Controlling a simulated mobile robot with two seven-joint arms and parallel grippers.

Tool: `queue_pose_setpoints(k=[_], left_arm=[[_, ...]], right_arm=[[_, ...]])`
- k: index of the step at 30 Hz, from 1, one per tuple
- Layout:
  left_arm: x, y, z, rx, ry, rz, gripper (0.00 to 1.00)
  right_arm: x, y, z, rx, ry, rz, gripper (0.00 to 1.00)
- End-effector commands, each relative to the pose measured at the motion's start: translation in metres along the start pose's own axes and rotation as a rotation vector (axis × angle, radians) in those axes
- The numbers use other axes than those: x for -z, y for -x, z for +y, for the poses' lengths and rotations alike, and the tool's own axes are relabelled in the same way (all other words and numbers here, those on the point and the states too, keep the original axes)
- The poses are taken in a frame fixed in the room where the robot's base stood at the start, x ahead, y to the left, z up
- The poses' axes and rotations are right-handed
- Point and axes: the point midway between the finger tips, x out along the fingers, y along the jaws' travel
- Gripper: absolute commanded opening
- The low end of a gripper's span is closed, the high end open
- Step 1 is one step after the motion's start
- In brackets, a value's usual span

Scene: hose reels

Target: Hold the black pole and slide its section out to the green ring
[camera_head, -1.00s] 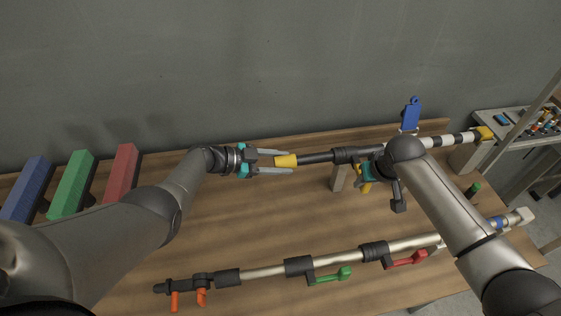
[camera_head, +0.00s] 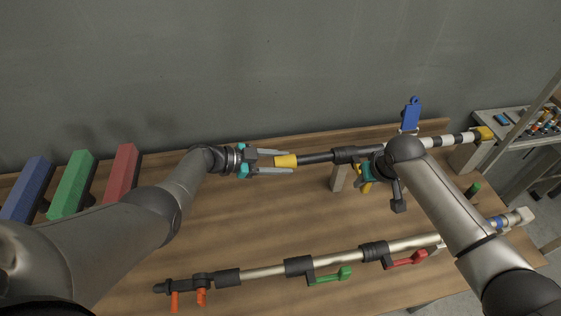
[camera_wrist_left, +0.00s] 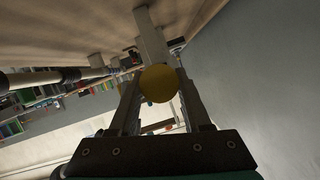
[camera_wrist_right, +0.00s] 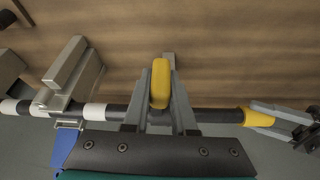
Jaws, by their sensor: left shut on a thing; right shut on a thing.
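The black pole (camera_head: 318,157) lies level along the back of the bench, with a yellow grip (camera_head: 286,161) at its left end. My left gripper (camera_head: 291,161) is shut on this yellow grip; its round yellow end (camera_wrist_left: 158,83) shows between the fingers in the left wrist view. My right gripper (camera_wrist_right: 161,72) is shut on a yellow lever (camera_wrist_right: 160,92) by the pole, seen in the right wrist view. In the head view my right arm hides part of the pole. The pole's right part has black and white bands (camera_head: 447,140). I cannot make out a green ring on it.
A second pole (camera_head: 340,258) with green (camera_head: 332,275), red (camera_head: 407,259) and orange (camera_head: 202,297) levers lies nearer the front. Blue, green and red blocks (camera_head: 123,165) stand at left. A blue tag (camera_head: 411,114) stands behind the pole. The bench middle is clear.

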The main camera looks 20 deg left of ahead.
Motion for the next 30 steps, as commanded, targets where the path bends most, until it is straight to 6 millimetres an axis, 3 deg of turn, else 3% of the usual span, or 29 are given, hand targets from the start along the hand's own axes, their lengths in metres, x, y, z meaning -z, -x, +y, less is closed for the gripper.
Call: queue_pose_setpoints(k=[5, 15, 18, 30], left_arm=[[-0.007, 0.013, -0.001, 0.003, 0.001, -0.003, 0.0], [-0.042, 0.098, -0.001, 0.003, 0.003, -0.007, 0.0], [-0.048, 0.114, -0.001, 0.003, 0.003, -0.005, 0.0], [-0.052, 0.123, 0.0, 0.0, 0.001, -0.004, 0.0]], right_arm=[[-0.001, 0.0, 0.0, 0.0, 0.0, -0.002, 0.0], [-0.001, 0.0, 0.0, 0.0, -0.001, -0.002, 0.0], [-0.001, 0.0, 0.0, 0.0, 0.0, -0.002, 0.0], [-0.001, 0.0, 0.0, 0.0, 0.0, -0.002, 0.0]])
